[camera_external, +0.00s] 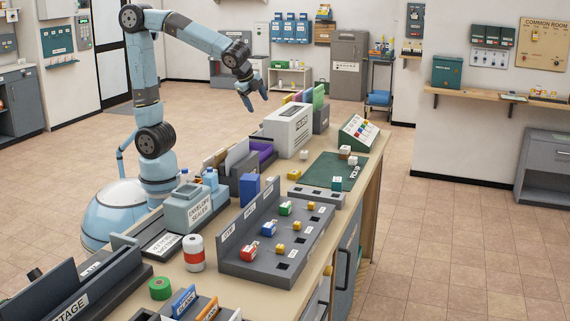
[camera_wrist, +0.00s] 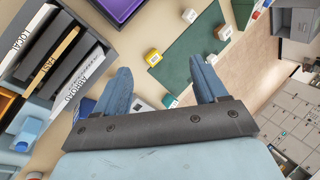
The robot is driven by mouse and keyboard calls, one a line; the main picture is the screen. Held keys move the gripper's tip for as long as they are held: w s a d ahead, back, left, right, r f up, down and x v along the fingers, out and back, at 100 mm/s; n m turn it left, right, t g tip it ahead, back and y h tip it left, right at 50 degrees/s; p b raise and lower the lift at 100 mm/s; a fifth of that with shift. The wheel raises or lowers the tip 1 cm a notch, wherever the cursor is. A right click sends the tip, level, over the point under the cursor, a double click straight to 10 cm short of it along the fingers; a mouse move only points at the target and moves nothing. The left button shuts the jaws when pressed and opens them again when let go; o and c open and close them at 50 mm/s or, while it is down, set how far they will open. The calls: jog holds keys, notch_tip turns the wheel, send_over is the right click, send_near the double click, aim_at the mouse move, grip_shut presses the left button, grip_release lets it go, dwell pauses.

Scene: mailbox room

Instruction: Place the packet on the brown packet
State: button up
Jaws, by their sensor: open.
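Several small packet-like blocks lie around the green mat (camera_external: 318,171) on the long counter. A brown block (camera_external: 345,150) is at its right end, with a white block (camera_external: 352,161) close in front. A teal block (camera_external: 337,184) is at the front edge. A yellow block (camera_external: 293,174) and another white block (camera_external: 304,155) are left of the mat. I cannot tell which is the packet to place. In the wrist view, a white-topped block (camera_wrist: 222,32) shows on the mat. My gripper (camera_external: 254,101) is open and empty, high above and behind the counter; its fingers (camera_wrist: 160,68) are spread apart.
A white box (camera_external: 290,130) and upright folders stand at the counter's back. A dark sorting rack (camera_external: 265,268) with coloured blocks stands nearer the front. An envelope sealer (camera_external: 195,207) and a red-white roll (camera_external: 194,253) are further left. The air around my gripper is clear.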

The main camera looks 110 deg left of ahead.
jog(key=s+d+n+t+h, duration=0.1)
jog(key=s+d+n+h, duration=0.1)
jog(key=s+d, duration=0.4)
jog(key=s+d+n+t+h, duration=0.2)
jog(key=s+d, duration=0.4)
jog(key=s, duration=0.6)
jog(key=shift+r+n+h, duration=0.3)
jog(key=shift+n+h, duration=0.2)
jog(key=shift+n, duration=0.3)
